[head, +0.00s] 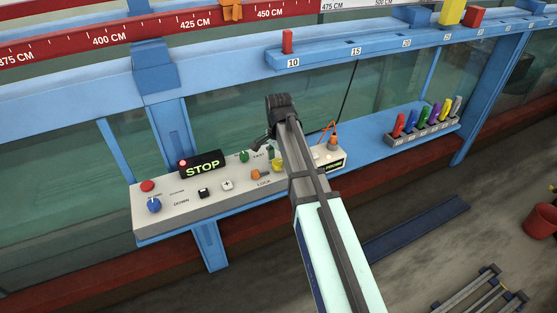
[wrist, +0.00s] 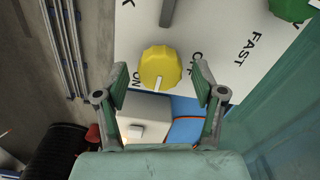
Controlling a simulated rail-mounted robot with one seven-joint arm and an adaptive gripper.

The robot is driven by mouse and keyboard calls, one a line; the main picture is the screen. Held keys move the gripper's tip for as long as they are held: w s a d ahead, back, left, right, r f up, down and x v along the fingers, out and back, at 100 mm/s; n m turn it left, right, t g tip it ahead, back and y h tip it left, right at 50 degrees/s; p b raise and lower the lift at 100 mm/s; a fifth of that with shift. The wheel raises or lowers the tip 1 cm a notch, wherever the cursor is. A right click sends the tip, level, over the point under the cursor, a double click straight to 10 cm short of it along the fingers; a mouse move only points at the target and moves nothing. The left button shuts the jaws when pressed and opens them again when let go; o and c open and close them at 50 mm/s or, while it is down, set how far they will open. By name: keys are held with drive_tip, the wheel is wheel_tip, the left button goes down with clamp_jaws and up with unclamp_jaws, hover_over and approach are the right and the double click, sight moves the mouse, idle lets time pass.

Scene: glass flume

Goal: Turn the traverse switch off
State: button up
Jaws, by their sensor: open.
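A yellow knob (wrist: 160,67) with a white pointer sits on the pale panel between the words ON and OFF. It seems to be the traverse switch, though I cannot read that name. The pointer faces the bottom of the wrist view, nearer ON. The knob also shows in the head view (head: 277,165), partly hidden by my arm. My gripper (wrist: 161,75) is open, with one finger to each side of the knob and gaps between. In the head view my gripper (head: 259,143) is over the panel, its fingers hard to make out.
A rack of coloured pegs (head: 421,133) stands to the right on the blue ledge.

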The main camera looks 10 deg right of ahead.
drive_tip(key=c, duration=1.1)
drive_tip(key=shift+c, duration=0.2)
drive_tip(key=shift+n, duration=0.4)
drive_tip(key=n, duration=0.3)
drive_tip(key=shift+n, duration=0.3)
drive_tip(key=n, duration=0.4)
drive_tip(key=shift+n, duration=0.3)
drive_tip(key=n, duration=0.4)
drive_tip(key=shift+a+n, duration=0.1)
drive_tip(key=shift+n, duration=0.2)
drive_tip(key=shift+n+p, duration=0.3)
drive_tip(key=shift+n, duration=1.9)
